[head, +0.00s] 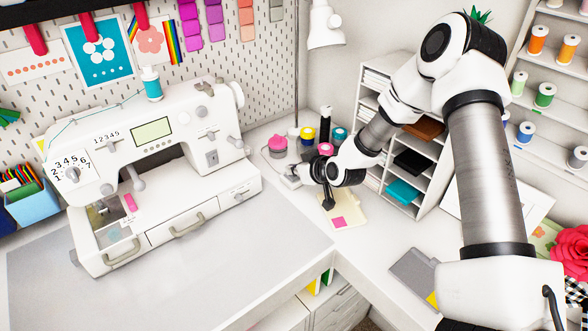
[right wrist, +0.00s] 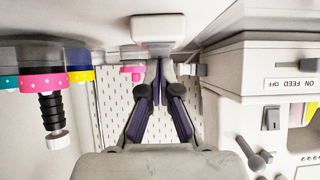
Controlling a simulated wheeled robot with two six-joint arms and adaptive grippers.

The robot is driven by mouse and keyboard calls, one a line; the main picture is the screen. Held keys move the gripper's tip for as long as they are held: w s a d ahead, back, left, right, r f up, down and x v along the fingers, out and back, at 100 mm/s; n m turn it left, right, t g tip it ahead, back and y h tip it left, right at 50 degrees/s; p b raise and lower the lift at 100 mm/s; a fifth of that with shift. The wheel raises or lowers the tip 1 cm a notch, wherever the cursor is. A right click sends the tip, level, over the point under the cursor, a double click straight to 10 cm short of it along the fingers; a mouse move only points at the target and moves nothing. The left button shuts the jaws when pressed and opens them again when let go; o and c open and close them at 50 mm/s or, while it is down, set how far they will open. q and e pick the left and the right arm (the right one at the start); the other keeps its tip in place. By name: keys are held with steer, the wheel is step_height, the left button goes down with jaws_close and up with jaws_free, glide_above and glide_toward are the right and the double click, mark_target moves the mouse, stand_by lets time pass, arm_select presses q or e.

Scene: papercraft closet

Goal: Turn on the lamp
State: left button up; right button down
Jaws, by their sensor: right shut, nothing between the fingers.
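The white desk lamp (head: 325,27) hangs its shade near the top middle of the head view, on a thin grey pole (head: 296,75). A small white block (head: 290,178) lies on the table just left of my right gripper (head: 305,174). In the right wrist view, which is upside down, a white block (right wrist: 160,28) lies just beyond the fingertips of my right gripper (right wrist: 158,68). Its fingers are shut and empty. I cannot tell whether they touch the block, or whether it is the lamp's switch. My left gripper is out of view.
The white sewing machine (head: 165,150) stands left of my right gripper. A pink-topped grey item (head: 277,145) and several tape rolls (head: 308,135) stand behind it. A white shelf unit (head: 408,165) stands to the right.

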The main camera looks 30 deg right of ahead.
steer(key=shift+w, duration=0.1)
steer(key=shift+f, duration=0.15)
steer(key=shift+w, duration=0.15)
steer(key=shift+w+r, duration=0.3)
steer(key=shift+w, duration=0.35)
steer(key=shift+r, duration=0.1)
